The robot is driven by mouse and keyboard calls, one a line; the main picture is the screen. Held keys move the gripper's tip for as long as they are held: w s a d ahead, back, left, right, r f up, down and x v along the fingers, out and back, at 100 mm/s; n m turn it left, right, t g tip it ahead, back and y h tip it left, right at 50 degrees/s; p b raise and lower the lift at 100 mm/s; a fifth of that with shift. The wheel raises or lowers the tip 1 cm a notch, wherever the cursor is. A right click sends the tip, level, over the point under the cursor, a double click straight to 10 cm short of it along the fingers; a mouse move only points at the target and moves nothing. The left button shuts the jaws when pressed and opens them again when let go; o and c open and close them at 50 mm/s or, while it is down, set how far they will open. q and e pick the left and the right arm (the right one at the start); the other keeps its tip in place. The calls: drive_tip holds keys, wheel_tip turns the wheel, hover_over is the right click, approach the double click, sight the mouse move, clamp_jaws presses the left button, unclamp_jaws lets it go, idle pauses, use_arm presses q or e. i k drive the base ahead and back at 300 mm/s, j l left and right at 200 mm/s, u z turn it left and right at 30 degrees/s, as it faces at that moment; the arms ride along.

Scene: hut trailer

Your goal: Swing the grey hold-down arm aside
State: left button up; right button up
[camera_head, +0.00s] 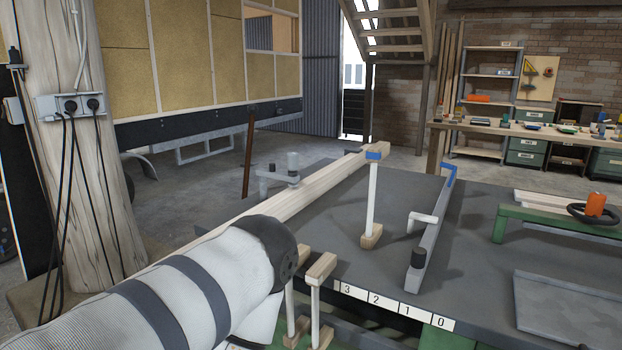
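A small grey clamp-like piece (279,176) with a short flat arm and a round upright knob stands at the far left edge of the dark bench, behind the long timber beam (318,187). It looks like the grey hold-down arm. Its arm reaches toward the beam, but I cannot tell if it touches it. A longer grey bar (432,235) with a black knob, a white handle and a blue far end lies across the bench to the right. My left arm's pale, banded sleeve fills the lower left and hides part of the beam. Neither gripper is in view.
A pale upright rod with wooden blocks (373,200) stands at the beam's far end; more rods (315,298) stand near my arm. A numbered strip (392,306) runs along the bench's front edge. A green rail (550,222) and grey plate (570,308) lie right.

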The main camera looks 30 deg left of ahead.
sight(290, 177)
drive_tip(key=u, duration=1.15)
drive_tip(key=i+z, duration=0.15)
drive_tip(key=i, duration=0.15)
drive_tip(key=i+j+z, duration=0.15)
drive_tip(key=i, duration=0.2)
